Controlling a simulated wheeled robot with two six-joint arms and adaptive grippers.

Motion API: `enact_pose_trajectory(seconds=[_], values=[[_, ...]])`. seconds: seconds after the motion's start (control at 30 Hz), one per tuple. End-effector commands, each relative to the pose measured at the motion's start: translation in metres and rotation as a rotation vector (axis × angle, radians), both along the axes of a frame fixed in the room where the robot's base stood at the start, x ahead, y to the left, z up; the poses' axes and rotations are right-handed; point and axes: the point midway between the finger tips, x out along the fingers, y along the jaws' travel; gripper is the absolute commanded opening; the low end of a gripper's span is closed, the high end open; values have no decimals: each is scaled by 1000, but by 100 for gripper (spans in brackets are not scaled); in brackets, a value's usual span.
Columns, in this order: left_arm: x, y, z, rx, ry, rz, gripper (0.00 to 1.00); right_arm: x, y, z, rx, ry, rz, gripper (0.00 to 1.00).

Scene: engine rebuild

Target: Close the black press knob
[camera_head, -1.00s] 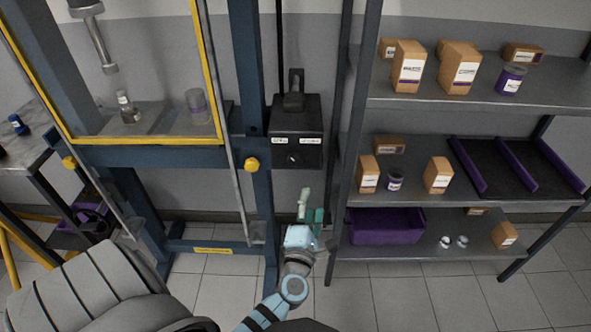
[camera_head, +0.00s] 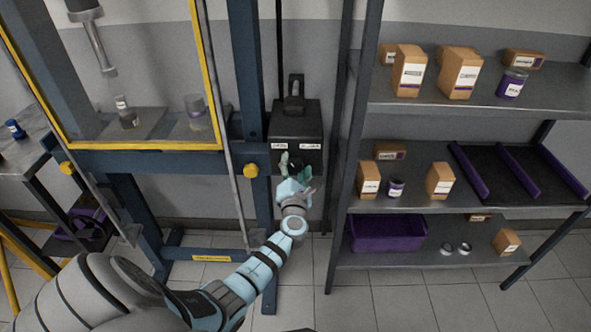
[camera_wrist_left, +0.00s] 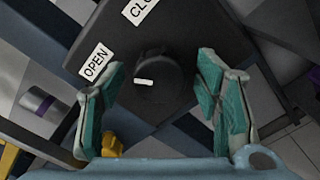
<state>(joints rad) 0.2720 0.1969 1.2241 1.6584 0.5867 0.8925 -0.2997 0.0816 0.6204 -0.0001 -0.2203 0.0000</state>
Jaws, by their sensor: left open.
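The black press knob (camera_wrist_left: 160,88) sits on the front of a black control box (camera_head: 291,128). In the left wrist view it is round with a white mark, under labels reading OPEN (camera_wrist_left: 96,64) and a partly cut-off one starting CLO (camera_wrist_left: 139,10). The white mark lies roughly crosswise in that view. My left gripper (camera_head: 293,160) is open in front of the knob. In the left wrist view its teal fingers (camera_wrist_left: 158,100) stand on either side of the knob, apart from it. In the head view the gripper partly hides the knob. My right gripper is not in view.
The blue press frame (camera_head: 254,80) with a yellow-edged guard stands left of the box. A lever handle (camera_head: 294,92) is on top of the box. A metal shelf (camera_head: 450,202) with cartons and a purple bin (camera_head: 386,234) stands close on the right.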

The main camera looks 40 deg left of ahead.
Motion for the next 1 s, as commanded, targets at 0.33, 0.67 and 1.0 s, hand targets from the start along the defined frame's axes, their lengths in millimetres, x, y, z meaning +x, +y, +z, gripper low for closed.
enact_pose_trajectory(seconds=[0.33,0.67,1.0], values=[[0,-1,0,1,1,-1,19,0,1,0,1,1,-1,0],[0,-1,0,17,14,-1,9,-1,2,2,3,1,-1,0],[-1,-1,2,152,118,-1,9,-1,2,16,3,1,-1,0]])
